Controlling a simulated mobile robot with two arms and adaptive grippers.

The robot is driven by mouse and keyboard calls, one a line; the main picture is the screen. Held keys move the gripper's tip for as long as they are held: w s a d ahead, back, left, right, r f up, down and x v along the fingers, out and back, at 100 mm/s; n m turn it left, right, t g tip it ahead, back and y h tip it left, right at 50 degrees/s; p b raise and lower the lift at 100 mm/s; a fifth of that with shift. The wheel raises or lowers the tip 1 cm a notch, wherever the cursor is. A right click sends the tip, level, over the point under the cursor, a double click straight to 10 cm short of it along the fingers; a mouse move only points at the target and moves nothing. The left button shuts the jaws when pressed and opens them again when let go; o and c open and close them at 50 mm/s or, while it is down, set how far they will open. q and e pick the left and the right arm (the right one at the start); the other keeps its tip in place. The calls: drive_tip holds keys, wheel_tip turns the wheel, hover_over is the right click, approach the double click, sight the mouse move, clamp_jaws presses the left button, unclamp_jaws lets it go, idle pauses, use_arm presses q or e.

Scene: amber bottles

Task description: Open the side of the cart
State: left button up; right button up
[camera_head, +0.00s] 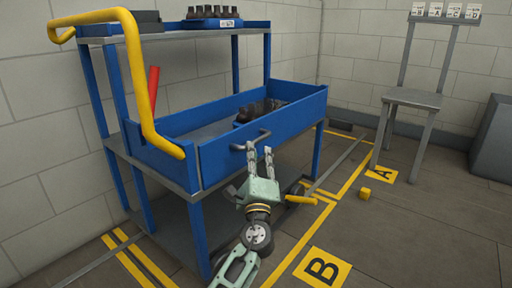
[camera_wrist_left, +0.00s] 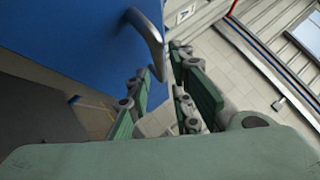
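The cart (camera_head: 195,190) has blue posts, grey shelves and a blue-walled middle tray. In the left wrist view, the blue panel (camera_wrist_left: 80,35) fills the upper left and the grey handle (camera_wrist_left: 150,40) reaches down toward the gap between the open fingers (camera_wrist_left: 170,85). I cannot tell whether they touch it. My right gripper is not in view.
Dark bottles stand in the middle tray (camera_head: 262,108) and on the top shelf (camera_head: 208,14). A yellow push bar (camera_head: 140,80) and red lever (camera_head: 153,90) are at the left end. A chair (camera_head: 412,98) stands at right. A small yellow cube (camera_head: 365,192) lies on the floor.

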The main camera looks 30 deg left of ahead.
sight(256, 141)
use_arm(q)
drive_tip(key=b+x, duration=0.1)
drive_tip(key=x, duration=0.5)
drive_tip(key=shift+w+f, duration=0.1)
drive_tip(key=shift+w, duration=0.05)
drive_tip(key=shift+c, duration=0.3)
clamp_jaws()
